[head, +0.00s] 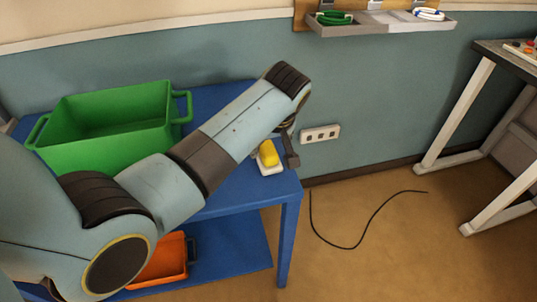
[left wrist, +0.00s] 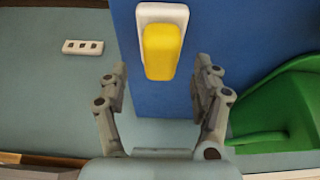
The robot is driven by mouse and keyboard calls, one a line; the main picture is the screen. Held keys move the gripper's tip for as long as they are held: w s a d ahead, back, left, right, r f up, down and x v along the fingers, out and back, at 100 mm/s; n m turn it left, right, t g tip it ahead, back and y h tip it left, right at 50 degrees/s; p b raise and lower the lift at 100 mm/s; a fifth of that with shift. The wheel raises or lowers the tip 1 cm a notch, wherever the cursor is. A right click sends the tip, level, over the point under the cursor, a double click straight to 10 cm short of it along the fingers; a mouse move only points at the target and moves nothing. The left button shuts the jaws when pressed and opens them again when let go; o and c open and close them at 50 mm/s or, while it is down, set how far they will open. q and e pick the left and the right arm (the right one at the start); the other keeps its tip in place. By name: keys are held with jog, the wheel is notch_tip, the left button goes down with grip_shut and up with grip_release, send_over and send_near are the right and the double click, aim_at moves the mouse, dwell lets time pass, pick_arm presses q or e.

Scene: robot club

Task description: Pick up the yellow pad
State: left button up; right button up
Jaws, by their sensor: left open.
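The yellow pad (head: 269,153) sits on a white base (head: 271,169) near the right end of the blue table's top. In the left wrist view the yellow pad (left wrist: 161,51) lies ahead, between the lines of my two fingers, with the white base (left wrist: 162,12) showing around its far end. My left gripper (left wrist: 159,81) is open and empty, its fingers apart on either side of the pad's near end. In the head view my left gripper (head: 283,147) is mostly hidden behind my forearm, beside the pad. My right gripper is not in view.
A green crate (head: 108,95) stands on the blue table (head: 255,188) left of my arm; it also shows in the left wrist view (left wrist: 285,104). An orange bin (head: 160,262) is on the lower shelf. A wall socket (head: 320,133) is behind. A black cable (head: 360,240) lies on the floor.

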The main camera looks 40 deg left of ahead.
aim_at(268, 148)
pick_arm(q)
jog(key=x, duration=0.2)
jog(key=shift+a+f, duration=0.1)
jog(key=shift+f, duration=0.2)
jog(key=shift+w+a+f, duration=0.1)
jog(key=shift+f, duration=0.15)
jog(key=shift+c, duration=1.9)
jog(key=c, duration=0.9)
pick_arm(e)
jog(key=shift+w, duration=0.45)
pick_arm(q)
jog(key=shift+o, duration=0.2)
jog(key=shift+r, duration=0.1)
